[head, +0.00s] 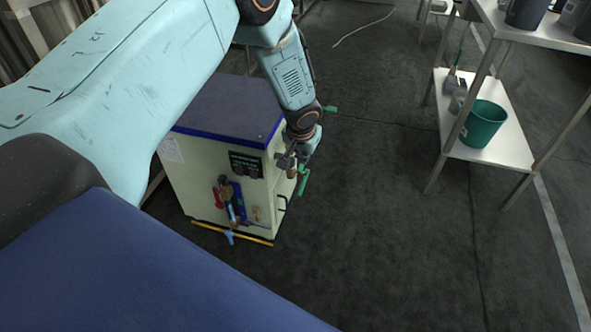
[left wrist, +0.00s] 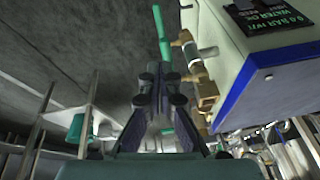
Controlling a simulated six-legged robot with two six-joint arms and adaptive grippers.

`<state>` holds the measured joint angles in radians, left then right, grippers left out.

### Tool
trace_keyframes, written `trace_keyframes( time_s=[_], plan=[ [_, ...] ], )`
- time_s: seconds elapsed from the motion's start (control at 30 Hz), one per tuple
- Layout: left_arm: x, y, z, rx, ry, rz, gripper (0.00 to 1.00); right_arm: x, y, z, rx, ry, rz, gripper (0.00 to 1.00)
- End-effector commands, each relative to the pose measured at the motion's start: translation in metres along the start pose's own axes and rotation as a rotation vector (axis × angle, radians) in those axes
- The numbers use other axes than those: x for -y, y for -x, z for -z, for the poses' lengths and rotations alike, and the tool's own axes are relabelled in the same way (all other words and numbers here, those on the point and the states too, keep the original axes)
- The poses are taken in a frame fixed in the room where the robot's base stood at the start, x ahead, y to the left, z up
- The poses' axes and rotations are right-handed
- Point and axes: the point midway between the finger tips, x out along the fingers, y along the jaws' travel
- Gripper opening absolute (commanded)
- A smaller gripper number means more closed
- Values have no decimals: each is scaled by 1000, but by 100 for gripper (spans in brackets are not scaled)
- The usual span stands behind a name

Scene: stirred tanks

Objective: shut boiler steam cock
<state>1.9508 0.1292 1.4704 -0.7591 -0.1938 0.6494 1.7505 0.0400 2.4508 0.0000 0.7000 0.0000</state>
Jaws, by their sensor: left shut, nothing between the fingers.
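The boiler (head: 205,165) is a cream cabinet with a dark top and blue edging, left of centre in the head view. Its blue-edged corner (left wrist: 233,91) is at the right in the left wrist view. Brass fittings (left wrist: 206,88) stick out of its side. A green handle (head: 303,181) shows by the boiler's right side, and another green piece (head: 330,109) lies farther back. A long green handle (left wrist: 164,50) shows beyond the fingertips in the wrist view. My left gripper (head: 291,163) is shut and empty beside the fittings; contact with a handle cannot be told. My right gripper is not in view.
The boiler front carries a red-handled cock (head: 219,196) and a blue lever (head: 239,203). A metal rack (head: 482,87) with a green bucket (head: 483,124) stands at the right. The dark floor (head: 395,220) between boiler and rack is clear.

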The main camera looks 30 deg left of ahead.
Motion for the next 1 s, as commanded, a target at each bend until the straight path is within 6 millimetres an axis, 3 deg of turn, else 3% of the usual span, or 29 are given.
trace_keyframes(
  time_s=[0.2,1.0],
  plan=[
    [-3,8,-12,-4,-2,-4,0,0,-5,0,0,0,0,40],
    [-16,42,-68,-5,0,-4,0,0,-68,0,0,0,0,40]
  ],
)
